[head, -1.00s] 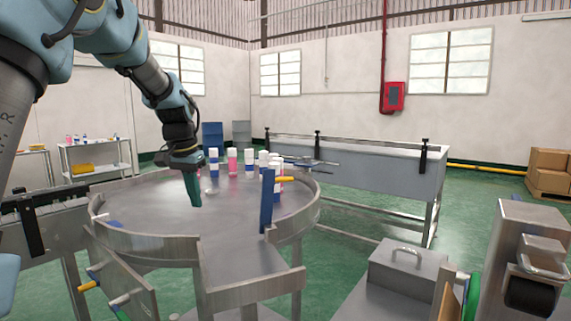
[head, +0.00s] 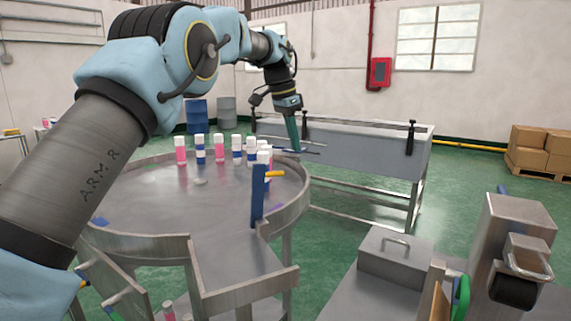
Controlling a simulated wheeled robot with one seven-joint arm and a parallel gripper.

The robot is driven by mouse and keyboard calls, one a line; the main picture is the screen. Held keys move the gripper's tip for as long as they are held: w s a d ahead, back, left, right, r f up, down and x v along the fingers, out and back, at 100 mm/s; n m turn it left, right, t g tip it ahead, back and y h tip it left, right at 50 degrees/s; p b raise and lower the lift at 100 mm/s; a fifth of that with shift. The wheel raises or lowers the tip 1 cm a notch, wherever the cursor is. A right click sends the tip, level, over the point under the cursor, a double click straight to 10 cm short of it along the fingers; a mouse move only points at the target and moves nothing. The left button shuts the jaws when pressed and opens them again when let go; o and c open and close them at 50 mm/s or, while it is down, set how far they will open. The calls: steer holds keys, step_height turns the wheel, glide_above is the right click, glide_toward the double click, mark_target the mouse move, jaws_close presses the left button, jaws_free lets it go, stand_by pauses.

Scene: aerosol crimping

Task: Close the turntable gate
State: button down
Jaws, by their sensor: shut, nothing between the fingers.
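The turntable gate is a blue upright plate (head: 258,195) with a yellow handle (head: 274,173). It stands at the right side of the turntable's front outlet, seen nearly edge-on, and the outlet beside it looks open. The round steel turntable (head: 145,205) has a raised rim.
Several pink and blue cans with white caps (head: 219,147) stand at the turntable's back and right, some just behind the gate. A steel chute (head: 240,270) leads from the outlet. A long steel table (head: 350,150) stands behind. A lidded steel box (head: 395,255) is front right.

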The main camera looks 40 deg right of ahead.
step_height(320, 180, down, 6)
steer(key=a+p, duration=0.2)
steer(key=shift+w+a+f+p, duration=0.15)
steer(key=shift+w+p, duration=0.15)
steer(key=shift+w+a, duration=0.1)
stand_by(0.4)
